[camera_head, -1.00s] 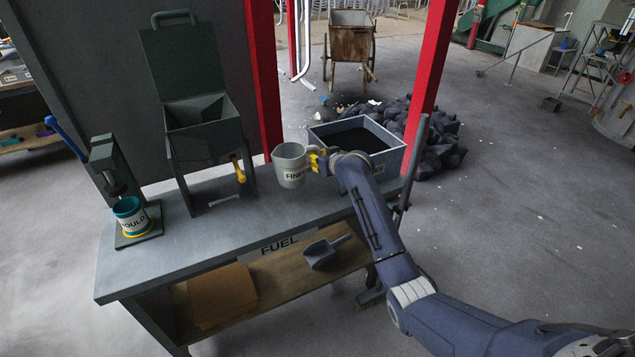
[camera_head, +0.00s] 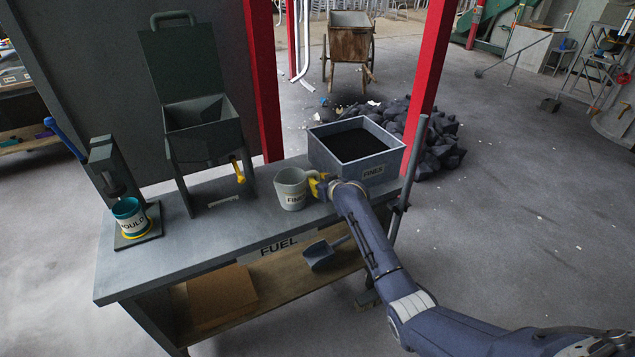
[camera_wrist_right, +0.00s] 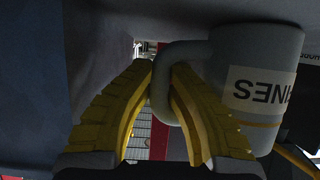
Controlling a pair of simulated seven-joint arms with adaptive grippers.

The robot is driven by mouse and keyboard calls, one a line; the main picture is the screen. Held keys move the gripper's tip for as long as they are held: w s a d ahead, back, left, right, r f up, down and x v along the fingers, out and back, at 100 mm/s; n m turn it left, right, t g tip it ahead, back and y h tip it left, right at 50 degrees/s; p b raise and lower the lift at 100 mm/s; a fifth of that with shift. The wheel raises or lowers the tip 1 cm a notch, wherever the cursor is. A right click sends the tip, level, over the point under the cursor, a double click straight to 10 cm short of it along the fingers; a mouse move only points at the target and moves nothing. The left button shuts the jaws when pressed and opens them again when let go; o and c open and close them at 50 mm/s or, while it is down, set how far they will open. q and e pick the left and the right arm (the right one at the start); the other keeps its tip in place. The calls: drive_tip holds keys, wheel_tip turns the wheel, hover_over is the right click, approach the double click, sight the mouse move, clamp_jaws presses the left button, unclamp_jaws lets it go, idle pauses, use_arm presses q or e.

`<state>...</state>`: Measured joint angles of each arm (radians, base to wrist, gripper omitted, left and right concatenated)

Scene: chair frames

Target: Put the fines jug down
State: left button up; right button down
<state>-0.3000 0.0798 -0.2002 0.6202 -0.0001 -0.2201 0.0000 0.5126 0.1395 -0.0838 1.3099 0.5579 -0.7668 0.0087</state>
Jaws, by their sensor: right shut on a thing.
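The fines jug (camera_head: 292,188) is a pale grey mug-like jug with a label, upright at the bench top (camera_head: 225,233), in front of the fines bin (camera_head: 372,172). Its base looks on or very close to the bench; I cannot tell if it touches. My right gripper (camera_head: 318,186) has its yellow fingers shut on the jug's handle from the right. In the right wrist view the jug (camera_wrist_right: 262,75) appears inverted, with its handle between the yellow fingers (camera_wrist_right: 160,95). My left gripper is not in view.
A dark hopper (camera_head: 203,130) with a raised lid and yellow handle stands left of the jug. A press with a blue lever holds the mould cup (camera_head: 130,218) farther left.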

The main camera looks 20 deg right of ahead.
drive_tip(key=shift+f, duration=0.1)
drive_tip(key=c, duration=1.4)
unclamp_jaws()
